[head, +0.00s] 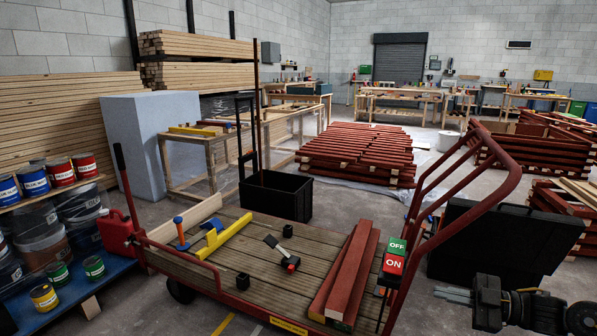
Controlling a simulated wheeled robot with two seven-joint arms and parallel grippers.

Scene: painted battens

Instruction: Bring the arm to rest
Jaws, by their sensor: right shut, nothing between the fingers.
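My right gripper (441,293) is at the bottom right of the head view. Its grey fingers point left and are together, with nothing between them. It is just right of the flatbed cart (215,262), and no contact with the cart shows. My left gripper is not in view. Red painted battens (345,272) lie side by side on the cart's wooden deck, left of the gripper. A green and red OFF/ON switch sign (394,258) stands at the deck's right end, between the battens and the gripper.
The deck also holds a yellow tool (224,235) and small black blocks. A black crate (276,194) stands behind.

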